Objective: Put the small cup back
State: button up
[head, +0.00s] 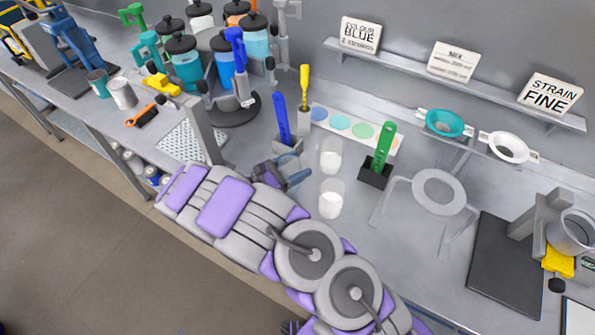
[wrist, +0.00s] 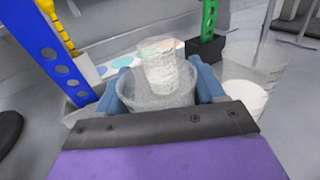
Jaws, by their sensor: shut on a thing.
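My gripper (head: 296,181) is low over the bench, left of two clear cups with white contents. In the wrist view, its two blue fingers (wrist: 163,88) are shut on a clear, see-through cup (wrist: 135,97), seemingly the small cup. The held cup's rim faces up and it looks empty; its base is hidden by the gripper. In the head view it is too faint to make out. The farther white-filled cup (head: 330,156) shows just beyond the held cup in the wrist view (wrist: 160,66). The nearer white-filled cup (head: 331,199) is at the right there (wrist: 245,96).
A blue strip in a grey holder (head: 288,147) stands close behind my gripper. A green strip stands in a black block (head: 375,173) to the right. A perforated plate (head: 188,144) lies left.

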aim_at(288, 170)
jog(key=a+f, duration=0.2)
jog(key=shift+w+f+b, duration=0.35)
jog(key=shift+f, duration=0.05)
jog(key=shift+d+f, duration=0.15)
jog(key=shift+d, duration=0.6)
jog(key=shift+d+f, duration=0.15)
jog(key=shift+d, duration=0.55)
jog(key=shift+a+f, duration=0.2)
jog(key=o, duration=0.8)
jog(key=shift+a, duration=0.4)
jog(key=shift+c, duration=0.2)
jog(key=o, duration=0.3)
jog(key=shift+a, duration=0.65)
jog(key=shift+o, duration=0.3)
jog(key=shift+d, duration=0.7)
jog(key=shift+d+r, duration=0.15)
jog(key=shift+d, duration=0.1)
jog(key=v, duration=0.3)
jog(key=p+v, duration=0.1)
jog(key=v, duration=0.7)
jog(key=shift+w+a+p, duration=0.25)
jog(key=shift+a+p, duration=0.05)
jog(key=shift+a, duration=0.05)
jog(key=shift+s+a, duration=0.15)
jog(key=shift+s, duration=0.4)
